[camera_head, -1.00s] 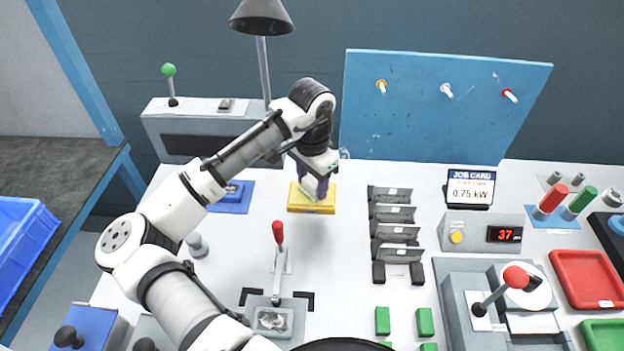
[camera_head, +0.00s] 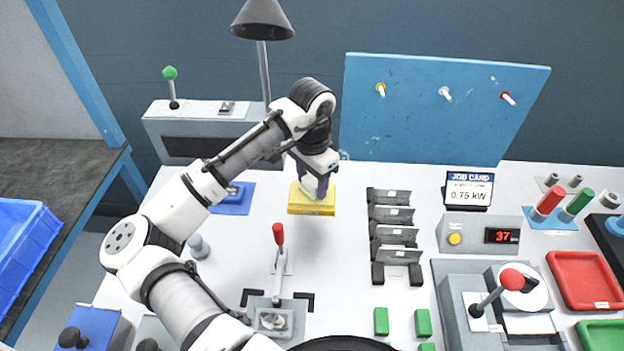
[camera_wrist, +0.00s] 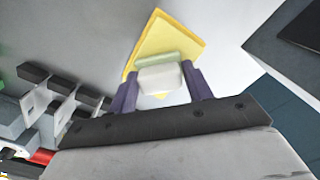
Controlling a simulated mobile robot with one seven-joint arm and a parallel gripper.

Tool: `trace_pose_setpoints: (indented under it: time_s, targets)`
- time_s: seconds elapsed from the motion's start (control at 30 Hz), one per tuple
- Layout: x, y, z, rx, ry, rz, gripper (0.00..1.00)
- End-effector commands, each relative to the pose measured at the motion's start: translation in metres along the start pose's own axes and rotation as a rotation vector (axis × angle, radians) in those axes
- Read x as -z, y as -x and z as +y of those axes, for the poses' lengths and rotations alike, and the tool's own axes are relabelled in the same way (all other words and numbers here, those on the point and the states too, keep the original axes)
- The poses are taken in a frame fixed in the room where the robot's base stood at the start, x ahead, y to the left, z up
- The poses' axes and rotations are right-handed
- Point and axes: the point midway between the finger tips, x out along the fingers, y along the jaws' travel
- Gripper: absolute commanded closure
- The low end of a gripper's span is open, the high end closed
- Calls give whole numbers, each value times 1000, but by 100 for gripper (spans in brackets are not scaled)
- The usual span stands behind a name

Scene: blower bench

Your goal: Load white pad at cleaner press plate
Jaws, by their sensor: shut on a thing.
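My gripper (camera_head: 318,190) has purple fingers and is over a yellow block (camera_head: 312,208) near the back middle of the bench. In the wrist view the fingers (camera_wrist: 163,88) are shut on a small white pad (camera_wrist: 161,78), with a pale green layer along its far side. The yellow block (camera_wrist: 180,35) shows just behind the pad; I cannot tell whether they touch. The pad is mostly hidden by the fingers in the head view. A red-handled lever press stands nearer the front, with a small silver plate (camera_head: 272,320) at its base; no label names it.
Dark stepped racks (camera_head: 395,225) stand right of the yellow block. A blue pad (camera_head: 233,198) lies to its left. A lamp (camera_head: 262,20) and a blue peg board (camera_head: 440,110) stand behind. Green blocks (camera_head: 382,321) lie at the front. Bare bench lies between the yellow block and the lever press.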

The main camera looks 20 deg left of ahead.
Motion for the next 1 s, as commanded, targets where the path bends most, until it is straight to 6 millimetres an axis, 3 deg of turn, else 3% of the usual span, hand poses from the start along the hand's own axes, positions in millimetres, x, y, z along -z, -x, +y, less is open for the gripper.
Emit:
trace_pose_setpoints:
  time_s: [0.63, 1.0]
  targets:
    - [0, 57, 0, 0, 0, 2, 68]
    - [0, 60, 0, 1, 0, 2, 68]
